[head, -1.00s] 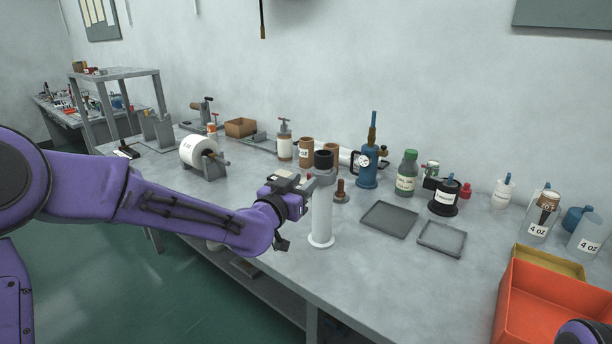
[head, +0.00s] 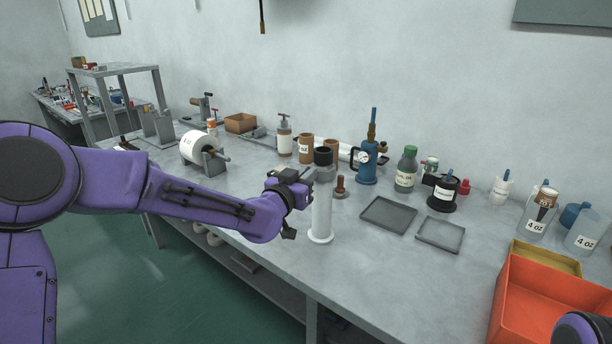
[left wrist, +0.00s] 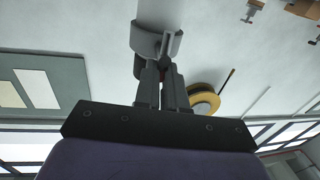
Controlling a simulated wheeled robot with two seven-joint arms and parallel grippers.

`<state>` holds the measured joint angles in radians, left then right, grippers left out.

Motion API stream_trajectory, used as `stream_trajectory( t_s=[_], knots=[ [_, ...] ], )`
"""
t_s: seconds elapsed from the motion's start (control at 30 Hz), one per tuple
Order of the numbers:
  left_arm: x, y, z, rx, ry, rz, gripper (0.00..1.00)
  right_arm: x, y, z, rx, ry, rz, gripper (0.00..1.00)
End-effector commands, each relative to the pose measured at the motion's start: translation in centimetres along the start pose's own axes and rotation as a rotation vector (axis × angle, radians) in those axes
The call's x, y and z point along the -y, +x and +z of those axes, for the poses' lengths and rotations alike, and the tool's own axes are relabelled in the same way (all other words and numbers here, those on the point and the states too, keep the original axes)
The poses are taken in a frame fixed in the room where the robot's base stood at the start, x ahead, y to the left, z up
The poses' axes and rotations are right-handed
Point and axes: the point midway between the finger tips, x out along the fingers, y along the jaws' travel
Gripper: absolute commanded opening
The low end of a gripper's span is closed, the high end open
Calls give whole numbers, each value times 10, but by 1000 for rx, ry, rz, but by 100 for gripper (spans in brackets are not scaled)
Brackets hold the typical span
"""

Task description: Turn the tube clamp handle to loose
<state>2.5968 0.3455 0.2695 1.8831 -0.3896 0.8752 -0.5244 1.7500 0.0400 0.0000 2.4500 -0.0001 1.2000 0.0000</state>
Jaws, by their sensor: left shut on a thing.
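A pale upright tube (head: 321,212) with a black top (head: 323,155) stands at the table's front edge in the head view. A grey clamp (head: 325,173) sits around its upper part. My left gripper (head: 307,183) reaches the clamp from the left, at its near left side. In the left wrist view, my left gripper's fingers (left wrist: 162,85) are close together on the clamp handle, with a bit of red between them. The grey clamp (left wrist: 150,38) curves just beyond the fingertips. The handle is mostly hidden by the fingers. My right gripper is not seen.
Two shallow grey trays (head: 388,213) lie right of the tube. A brown-knobbed stand (head: 341,187), a blue pump (head: 367,165) and several bottles stand behind. A white roll (head: 200,147) is at the left. An orange bin (head: 540,305) is at the front right.

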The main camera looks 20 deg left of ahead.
Motion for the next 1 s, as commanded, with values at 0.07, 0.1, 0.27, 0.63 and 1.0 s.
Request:
stream_trajectory(
  t_s=[0.07, 0.1, 0.27, 0.63, 1.0],
  knots=[
    [1, 0, 2, 13, -22, 0, 0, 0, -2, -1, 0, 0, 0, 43],
    [1, 0, 2, 16, -39, 0, 0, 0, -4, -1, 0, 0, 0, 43],
    [3, 0, 2, 37, -136, 0, 0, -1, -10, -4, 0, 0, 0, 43],
    [9, 1, 4, 105, -469, -2, 0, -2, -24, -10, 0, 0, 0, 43],
    [14, 2, 9, 174, -814, -3, 0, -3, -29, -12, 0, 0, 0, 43]
  ],
)
